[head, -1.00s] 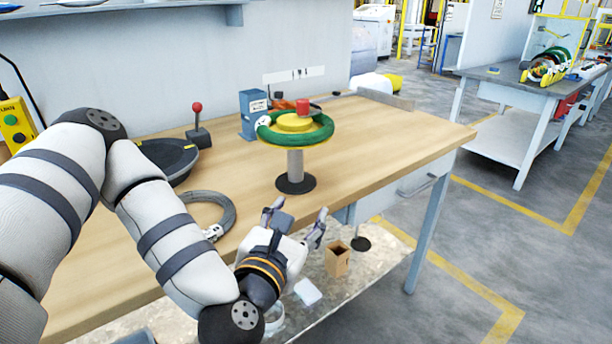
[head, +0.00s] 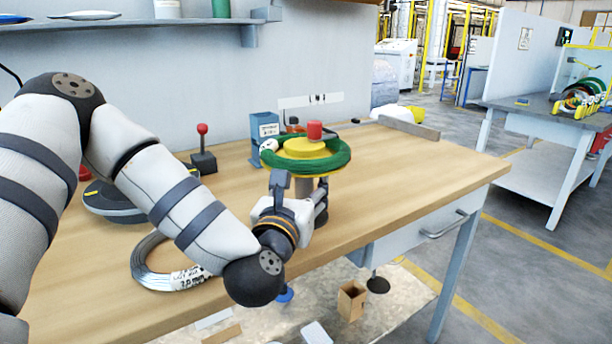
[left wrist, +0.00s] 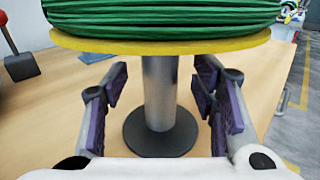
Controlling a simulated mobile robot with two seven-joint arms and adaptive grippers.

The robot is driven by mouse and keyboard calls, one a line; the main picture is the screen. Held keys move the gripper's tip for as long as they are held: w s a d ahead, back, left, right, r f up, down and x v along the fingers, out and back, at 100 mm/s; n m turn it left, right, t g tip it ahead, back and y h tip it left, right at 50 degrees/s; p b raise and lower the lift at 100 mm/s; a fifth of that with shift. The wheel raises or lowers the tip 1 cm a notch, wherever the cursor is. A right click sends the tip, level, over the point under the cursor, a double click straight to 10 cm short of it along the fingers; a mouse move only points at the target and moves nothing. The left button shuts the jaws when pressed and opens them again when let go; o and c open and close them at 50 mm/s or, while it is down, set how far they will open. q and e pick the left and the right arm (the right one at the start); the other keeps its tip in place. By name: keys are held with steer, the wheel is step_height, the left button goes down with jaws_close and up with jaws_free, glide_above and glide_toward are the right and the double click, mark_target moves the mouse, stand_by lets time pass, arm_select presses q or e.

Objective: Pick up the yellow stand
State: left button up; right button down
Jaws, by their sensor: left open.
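The yellow stand (head: 305,150) is upright on the wooden table. It has a yellow disc top with a green coil (head: 340,158) around its hub and a red knob (head: 314,131) above. In the left wrist view its grey post (left wrist: 159,92) rises from a dark round base (left wrist: 160,138), under the yellow disc (left wrist: 160,45). My left gripper (head: 298,190) is open, below the disc. Its fingers (left wrist: 160,98) stand on both sides of the post, apart from it. In the head view the gripper hides most of the post and base. My right gripper is not in view.
A grey wire coil (head: 150,268) lies near the table's front edge. A blue box (head: 265,135) stands behind the stand, and a red-knobbed lever (head: 203,155) stands to its left. The table (head: 420,178) is clear to the right of the stand.

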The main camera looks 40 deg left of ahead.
arm_select(q)
steer(key=x, duration=0.2)
steer(key=shift+w, duration=0.25)
jaws_close()
steer(key=shift+r, duration=0.1)
